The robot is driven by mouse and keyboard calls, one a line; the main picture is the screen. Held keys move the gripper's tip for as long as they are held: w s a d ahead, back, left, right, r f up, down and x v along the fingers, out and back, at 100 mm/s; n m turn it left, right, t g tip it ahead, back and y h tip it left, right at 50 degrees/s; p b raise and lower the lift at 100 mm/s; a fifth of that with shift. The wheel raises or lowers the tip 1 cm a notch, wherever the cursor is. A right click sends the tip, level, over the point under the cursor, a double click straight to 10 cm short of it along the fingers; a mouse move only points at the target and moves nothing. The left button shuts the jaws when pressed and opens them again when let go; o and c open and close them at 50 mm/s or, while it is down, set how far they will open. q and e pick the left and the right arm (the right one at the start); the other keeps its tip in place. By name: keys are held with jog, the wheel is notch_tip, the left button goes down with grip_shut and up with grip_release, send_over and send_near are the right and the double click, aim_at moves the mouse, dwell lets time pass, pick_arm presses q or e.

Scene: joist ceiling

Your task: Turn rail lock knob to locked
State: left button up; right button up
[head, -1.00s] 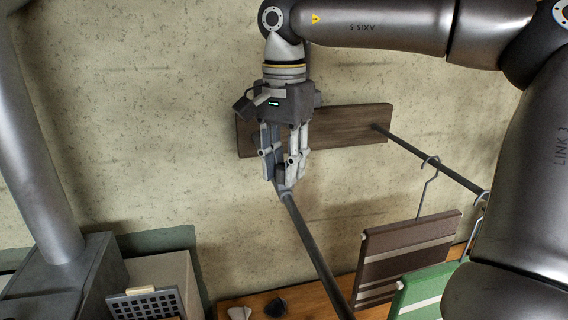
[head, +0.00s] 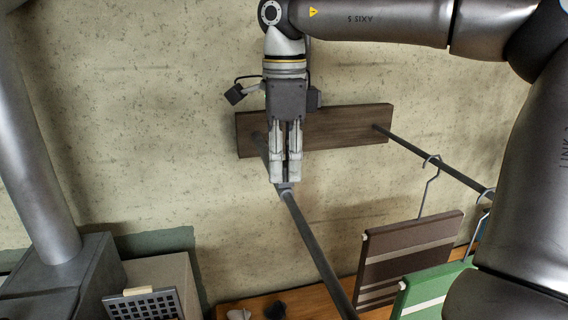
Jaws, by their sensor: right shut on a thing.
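My right gripper (head: 286,181) points down at the left rail (head: 312,244), a dark bar that runs from the wooden wall board (head: 345,130) toward the front. Its fingers are close together, shut on the rail lock knob at the rail. The knob is hidden by the fingers, so its angle cannot be told. A small grey part of the rail fitting shows just below the fingertips. My left gripper is not in view.
A second rail (head: 440,170) on the right carries hangers with a brown striped panel (head: 410,258) and a green one (head: 432,288). A wooden shelf (head: 318,302) lies below with small dark and pale items. A grey box with a grid panel (head: 145,304) stands lower left.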

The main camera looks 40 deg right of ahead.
aim_at(285, 164)
jog(key=m+b, duration=0.1)
jog(key=m, duration=0.4)
jog(key=shift+m, duration=0.3)
jog(key=shift+r, duration=0.1)
dwell(0.3)
jog(key=o, duration=1)
jog(key=shift+o, duration=0.2)
notch_tip(285, 164, up, 12)
dwell(0.4)
